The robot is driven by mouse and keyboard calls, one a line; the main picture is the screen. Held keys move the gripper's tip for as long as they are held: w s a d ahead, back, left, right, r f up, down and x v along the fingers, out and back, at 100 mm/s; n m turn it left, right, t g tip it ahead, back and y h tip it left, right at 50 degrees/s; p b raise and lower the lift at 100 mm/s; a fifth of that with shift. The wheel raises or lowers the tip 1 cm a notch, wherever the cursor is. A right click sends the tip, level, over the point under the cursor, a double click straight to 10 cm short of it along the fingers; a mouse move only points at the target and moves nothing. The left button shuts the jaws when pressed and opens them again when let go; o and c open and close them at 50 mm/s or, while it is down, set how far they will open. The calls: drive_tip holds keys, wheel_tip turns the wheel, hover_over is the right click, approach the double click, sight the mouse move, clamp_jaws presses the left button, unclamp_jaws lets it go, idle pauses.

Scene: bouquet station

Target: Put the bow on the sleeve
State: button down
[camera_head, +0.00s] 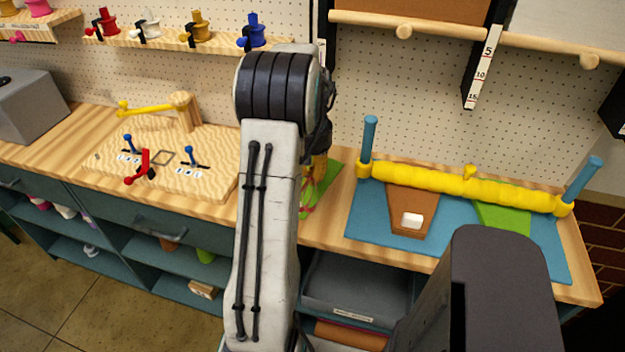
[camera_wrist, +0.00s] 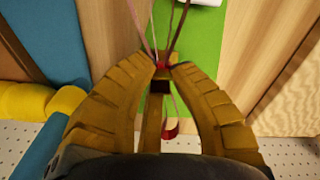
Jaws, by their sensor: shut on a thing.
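My gripper (camera_wrist: 164,68) shows in the wrist view, its two yellow fingers closed at the tips on a small red piece with thin ribbon tails, which looks like the bow (camera_wrist: 171,131). A red loop hangs between the fingers. Most of the bow is hidden by the fingers. The gripper is over a green mat (camera_wrist: 203,45). In the head view my arm mostly hides the gripper.
A yellow roller (camera_head: 440,183) on two blue posts spans the blue mat (camera_head: 365,222). The green mat (camera_head: 328,178) lies left of it. A wooden lever board (camera_head: 165,170) is at left. Ribbon spools stand on the shelf above.

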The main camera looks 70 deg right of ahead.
sight(312, 182)
drive_tip(key=shift+f, duration=2)
drive_tip(key=shift+f, duration=0.1)
drive_tip(key=shift+f, duration=0.15)
drive_tip(key=c, duration=1.2)
unclamp_jaws()
